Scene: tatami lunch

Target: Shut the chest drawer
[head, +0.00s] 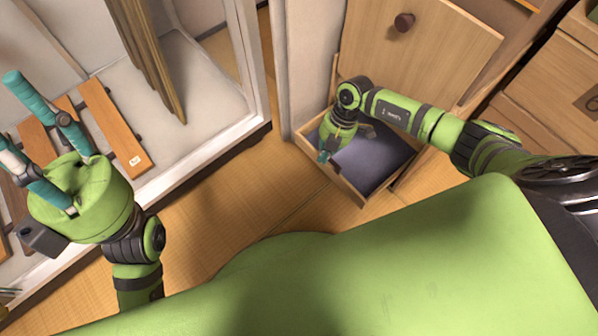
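The chest drawer (346,187) is pulled out at the bottom of the light wooden chest (440,50). It has thin wooden walls and a grey-purple floor, and no object shows on the visible part of that floor. My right gripper (325,156) points down over the drawer's left part, near its front wall. I cannot tell whether it touches the wall, and its fingers are mostly hidden by its own body. My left gripper (10,118) is at the far left, away from the drawer, with its teal fingers spread and nothing between them.
A round dark knob (403,22) sits on the chest's face above the drawer. A white-framed cabinet (215,150) with wooden boards stands at left. A wooden cabinet (560,75) stands at right. The tatami floor (215,205) in front is clear.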

